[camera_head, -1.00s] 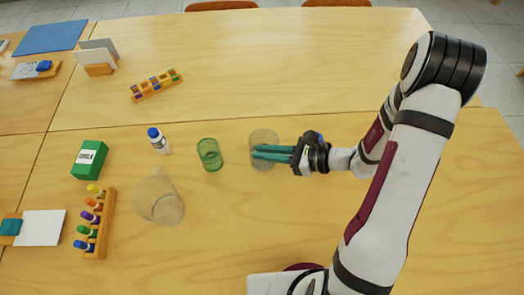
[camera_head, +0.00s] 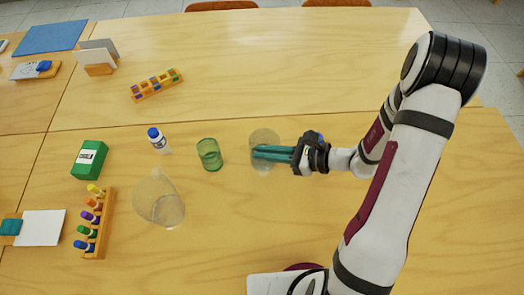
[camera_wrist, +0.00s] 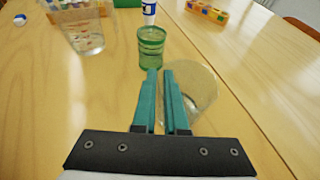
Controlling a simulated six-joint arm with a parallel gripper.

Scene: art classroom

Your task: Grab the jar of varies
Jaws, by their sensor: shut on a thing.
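No label is readable to show which vessel is the jar of varies. My gripper (camera_head: 256,152) reaches left over the table at a clear glass jar (camera_head: 264,136). The wrist view shows the teal fingers (camera_wrist: 160,72) nearly together, with the clear jar (camera_wrist: 204,88) at the right finger. The fingers are shut on this jar, seemingly at its thin wall; the exact contact is hard to see. A green glass jar (camera_head: 209,155) stands just left of the fingertips, apart from them; it also shows ahead in the wrist view (camera_wrist: 151,48).
A large clear vessel (camera_head: 158,200) and a white bottle with a blue cap (camera_head: 159,143) stand farther left. Beyond them are a green box (camera_head: 89,159) and a wooden rack of coloured pieces (camera_head: 98,226).

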